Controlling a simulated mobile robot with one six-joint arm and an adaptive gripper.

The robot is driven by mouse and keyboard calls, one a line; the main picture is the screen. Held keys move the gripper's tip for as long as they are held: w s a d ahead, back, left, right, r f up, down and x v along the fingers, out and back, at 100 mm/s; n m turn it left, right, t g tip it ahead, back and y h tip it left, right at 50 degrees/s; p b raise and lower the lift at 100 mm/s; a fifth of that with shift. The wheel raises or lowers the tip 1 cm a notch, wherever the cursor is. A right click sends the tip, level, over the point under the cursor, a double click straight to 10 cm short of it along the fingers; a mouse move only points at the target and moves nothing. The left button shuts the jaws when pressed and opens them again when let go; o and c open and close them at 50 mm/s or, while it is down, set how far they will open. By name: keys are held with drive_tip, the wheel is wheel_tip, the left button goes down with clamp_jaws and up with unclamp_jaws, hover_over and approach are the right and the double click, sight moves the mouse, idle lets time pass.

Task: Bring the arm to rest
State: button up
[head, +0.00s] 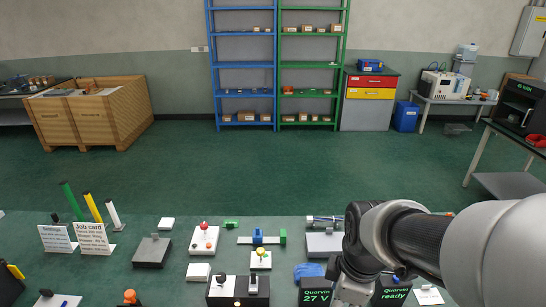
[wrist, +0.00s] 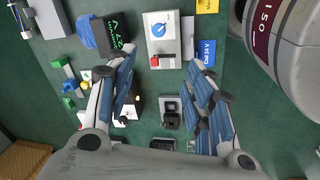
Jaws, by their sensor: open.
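My gripper (wrist: 161,58) shows in the wrist view with its two blue-padded fingers spread wide apart and nothing between the pads. Below it lies the green bench top with small devices, including a white box with a blue dial (wrist: 160,28) and a dark block-like fixture (wrist: 171,113). They appear below the fingers, not held. In the head view my arm (head: 420,240) reaches in from the right over the bench's right part. The fingers cannot be made out there, and the arm hides part of the bench.
The green bench (head: 275,228) carries a job card (head: 92,238), a red-knobbed box (head: 204,239), a blue-and-green clamp-like part (head: 260,238) and a display reading 27 V (head: 316,296). Beyond lie open floor (head: 270,165), a wooden crate (head: 92,112), and blue (head: 242,64) and green shelves (head: 311,65).

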drive_tip(key=s+r+m+t, duration=0.3)
drive_tip(key=s+r+m, duration=0.5)
drive_tip(key=s+m, duration=0.45)
wheel_tip(320, 180, down, 8)
drive_tip(key=w+m+b, duration=0.1)
drive_tip(key=w+b, duration=0.1)
drive_tip(key=b, duration=0.6)
drive_tip(key=shift+w+b, duration=0.35)
drive_tip(key=shift+b, duration=0.05)
drive_tip(key=shift+a+f+m, duration=0.1)
drive_tip(key=shift+m, duration=0.15)
idle(0.8)
